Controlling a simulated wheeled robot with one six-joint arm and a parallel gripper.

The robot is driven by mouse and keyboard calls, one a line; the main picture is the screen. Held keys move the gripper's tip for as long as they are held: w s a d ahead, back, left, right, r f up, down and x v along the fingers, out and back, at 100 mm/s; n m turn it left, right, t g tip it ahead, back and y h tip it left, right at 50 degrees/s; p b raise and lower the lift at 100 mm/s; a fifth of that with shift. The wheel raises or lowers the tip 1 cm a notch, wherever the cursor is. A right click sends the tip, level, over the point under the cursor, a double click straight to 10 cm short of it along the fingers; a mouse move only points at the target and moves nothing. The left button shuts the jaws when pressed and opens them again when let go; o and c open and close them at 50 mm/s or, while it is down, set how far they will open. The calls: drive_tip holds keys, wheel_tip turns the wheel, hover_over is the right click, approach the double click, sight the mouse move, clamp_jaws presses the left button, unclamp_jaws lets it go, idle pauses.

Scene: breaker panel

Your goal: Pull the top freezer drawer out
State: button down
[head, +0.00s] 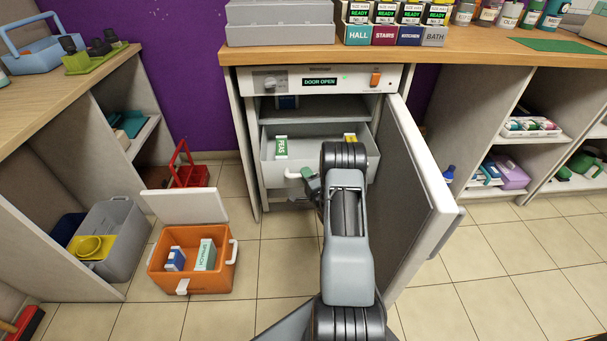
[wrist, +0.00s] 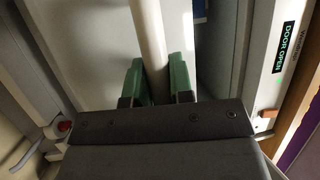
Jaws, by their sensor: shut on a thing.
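The freezer (head: 335,78) stands under the counter with its door (head: 415,190) swung open to the right; its display reads DOOR OPEN. A pale grey drawer (head: 270,155) sticks out of it. A green-and-white PEAS box (head: 281,147) and a yellow item (head: 350,139) show inside it. My gripper (head: 309,179) is at the drawer's front, partly hidden by my arm. In the wrist view, its green fingers (wrist: 158,78) are shut around the pale handle bar (wrist: 149,35). The right part of the drawer front is hidden by my arm.
An orange cooler (head: 190,270) with its lid up stands on the floor left of the freezer. The open door bounds my right side. Tiled floor (head: 285,250) is bare before the drawer.

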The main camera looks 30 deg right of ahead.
drive_tip(key=shift+s+d, duration=0.1)
drive_tip(key=shift+d, duration=0.15)
drive_tip(key=c, duration=1.3)
unclamp_jaws()
drive_tip(key=shift+d, duration=0.1)
drive_tip(key=shift+a, duration=0.2)
drive_tip(key=p+v, duration=0.2)
drive_tip(key=v, duration=1.1)
drive_tip(key=shift+s+a+p, duration=0.2)
drive_tip(key=shift+s+p, duration=0.15)
drive_tip(key=shift+p, duration=0.05)
drive_tip(key=shift+f, duration=0.1)
